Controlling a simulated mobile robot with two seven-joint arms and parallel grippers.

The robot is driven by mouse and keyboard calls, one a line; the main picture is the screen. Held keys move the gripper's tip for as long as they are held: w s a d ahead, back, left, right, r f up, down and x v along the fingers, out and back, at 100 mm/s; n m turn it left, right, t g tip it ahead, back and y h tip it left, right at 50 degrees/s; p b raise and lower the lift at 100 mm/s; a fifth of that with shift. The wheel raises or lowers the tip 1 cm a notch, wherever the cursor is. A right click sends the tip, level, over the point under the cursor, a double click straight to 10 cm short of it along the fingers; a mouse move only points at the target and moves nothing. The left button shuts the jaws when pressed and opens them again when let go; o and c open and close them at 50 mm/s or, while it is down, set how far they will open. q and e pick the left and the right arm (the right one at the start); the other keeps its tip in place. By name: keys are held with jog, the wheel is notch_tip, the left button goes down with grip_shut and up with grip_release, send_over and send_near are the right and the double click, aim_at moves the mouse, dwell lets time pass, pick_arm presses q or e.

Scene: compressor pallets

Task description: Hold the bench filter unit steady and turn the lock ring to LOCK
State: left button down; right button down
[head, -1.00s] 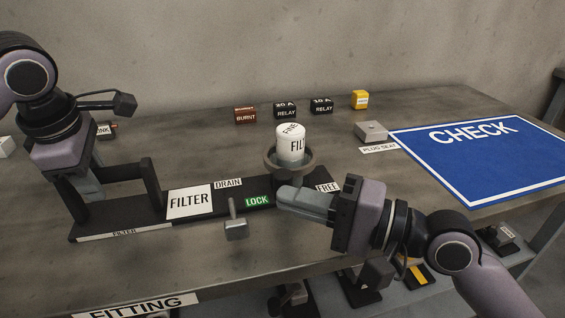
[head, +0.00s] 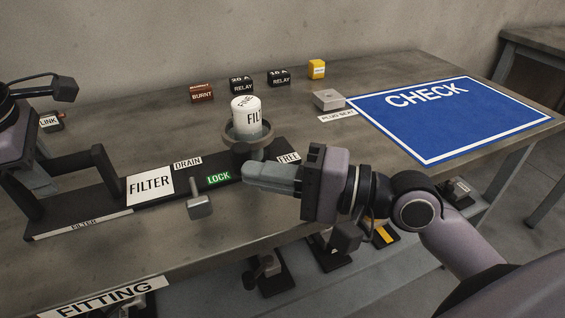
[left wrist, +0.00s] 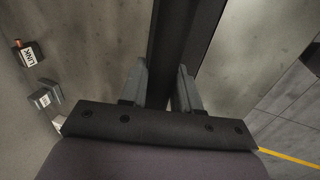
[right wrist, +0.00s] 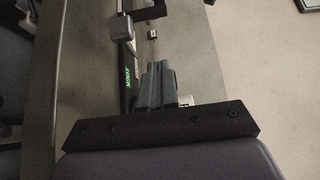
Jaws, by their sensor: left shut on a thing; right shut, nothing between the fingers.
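The bench filter unit has a long dark base (head: 110,203) with a raised handle frame at its left end. A white filter cartridge (head: 246,117) stands upright in a grey ring (head: 264,135) on it. The green LOCK label (head: 219,178) and white FREE label (head: 289,158) are in front. My left gripper (left wrist: 160,85) is shut on the handle's dark bar (left wrist: 180,40). In the head view it is partly cut off at the left edge. My right gripper (head: 246,172) is shut and empty, its fingertips between LOCK and FREE, close to a dark lug below the ring; contact is unclear.
A lever with a grey block (head: 200,206) sticks out before the base. Relays (head: 241,84), a yellow block (head: 316,68) and a grey plug seat (head: 329,100) stand behind. A blue CHECK mat (head: 450,120) lies clear at right. A lower shelf holds several fittings.

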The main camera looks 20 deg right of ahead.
jog(key=shift+v, duration=3)
jog(key=shift+d, duration=0.1)
jog(key=d+n, duration=0.2)
jog(key=n, duration=1.6)
send_near(251, 158)
jog(key=shift+x, duration=3.4)
jog(key=shift+f, duration=0.1)
